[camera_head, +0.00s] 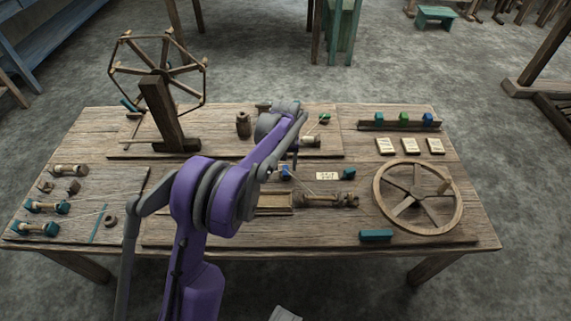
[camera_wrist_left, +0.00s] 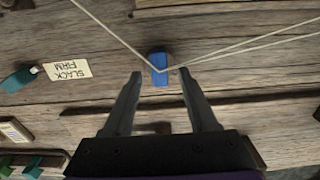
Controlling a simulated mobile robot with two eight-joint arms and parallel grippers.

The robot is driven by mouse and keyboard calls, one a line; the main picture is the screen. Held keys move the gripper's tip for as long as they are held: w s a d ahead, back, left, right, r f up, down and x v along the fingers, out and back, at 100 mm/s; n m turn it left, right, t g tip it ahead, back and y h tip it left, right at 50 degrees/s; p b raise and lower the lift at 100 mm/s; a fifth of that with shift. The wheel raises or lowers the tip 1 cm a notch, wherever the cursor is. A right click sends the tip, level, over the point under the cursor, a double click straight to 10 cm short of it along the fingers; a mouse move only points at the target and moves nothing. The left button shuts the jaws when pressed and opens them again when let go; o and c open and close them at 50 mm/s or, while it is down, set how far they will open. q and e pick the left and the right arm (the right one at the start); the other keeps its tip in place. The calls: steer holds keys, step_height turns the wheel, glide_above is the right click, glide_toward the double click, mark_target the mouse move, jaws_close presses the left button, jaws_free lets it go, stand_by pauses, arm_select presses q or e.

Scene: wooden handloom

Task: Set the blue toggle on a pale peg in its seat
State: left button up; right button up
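The blue toggle (camera_wrist_left: 159,68) is on the wooden board in the left wrist view, with pale cords meeting at its base. It also shows small in the head view (camera_head: 286,172). My left gripper (camera_wrist_left: 160,76) is open, with one fingertip on either side of the toggle. I cannot tell whether the fingers touch it. A card reading SLACK FIRM (camera_wrist_left: 68,70) lies beside it, with a teal block (camera_wrist_left: 17,79) bearing a pale stub past the card. The toggle's own peg and seat cannot be made out. My right gripper is not in view.
A spoked wooden wheel (camera_head: 377,197) lies at the table's right, with a teal block (camera_head: 376,235) near it. A rack (camera_head: 370,125) with colored blocks stands behind. A tall wooden reel (camera_head: 160,72) stands at the back left. Spools lie on the left board.

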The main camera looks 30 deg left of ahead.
arm_select(q)
step_height(320, 180, up, 11)
steer(key=p, duration=0.2)
stand_by(0.5)
